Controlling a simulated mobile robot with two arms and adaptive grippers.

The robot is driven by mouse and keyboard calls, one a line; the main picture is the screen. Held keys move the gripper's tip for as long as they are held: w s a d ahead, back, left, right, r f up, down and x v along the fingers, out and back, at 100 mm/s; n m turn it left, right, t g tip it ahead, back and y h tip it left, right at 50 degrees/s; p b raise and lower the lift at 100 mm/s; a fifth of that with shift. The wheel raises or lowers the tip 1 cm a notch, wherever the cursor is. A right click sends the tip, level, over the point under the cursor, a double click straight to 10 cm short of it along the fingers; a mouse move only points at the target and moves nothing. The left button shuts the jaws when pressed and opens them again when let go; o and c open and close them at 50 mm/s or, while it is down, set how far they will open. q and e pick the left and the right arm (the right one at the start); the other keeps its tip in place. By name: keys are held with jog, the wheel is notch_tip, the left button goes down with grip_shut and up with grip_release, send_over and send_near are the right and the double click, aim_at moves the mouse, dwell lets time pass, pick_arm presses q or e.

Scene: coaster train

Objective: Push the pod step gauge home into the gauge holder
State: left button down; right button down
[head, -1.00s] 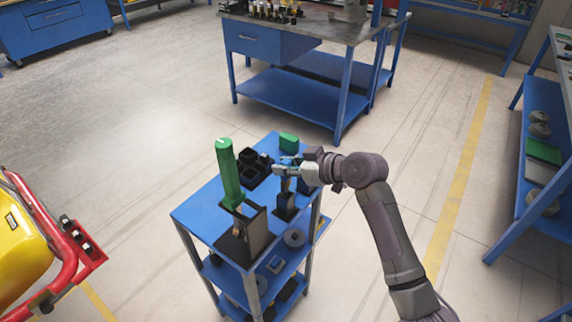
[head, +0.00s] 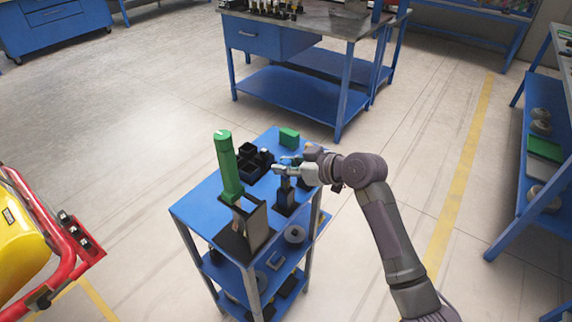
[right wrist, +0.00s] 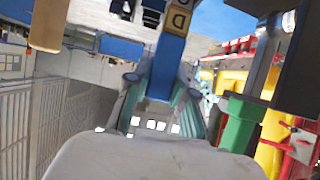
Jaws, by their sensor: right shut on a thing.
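My right gripper (head: 281,170) is over the cart, at the top of a dark upright block that looks like the gauge holder (head: 286,199). In the right wrist view the fingers (right wrist: 161,92) are shut on a blue bar with a brass-coloured band marked "D", which looks like the pod step gauge (right wrist: 172,52). In the head view the gauge is mostly hidden by the gripper and appears in line with the holder. How deep it sits in the holder I cannot tell. My left gripper is not in view.
Black open boxes (head: 249,160) and a green block (head: 289,138) lie behind. A yellow and red machine (head: 30,240) is at left. The floor around the cart is clear.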

jog(key=shift+f+b, duration=0.65)
jog(key=shift+f, duration=0.35)
jog(key=shift+c, duration=0.6)
grip_release()
jog(key=p+v, duration=0.4)
jog(key=v, duration=0.3)
dwell(0.5)
dwell(0.6)
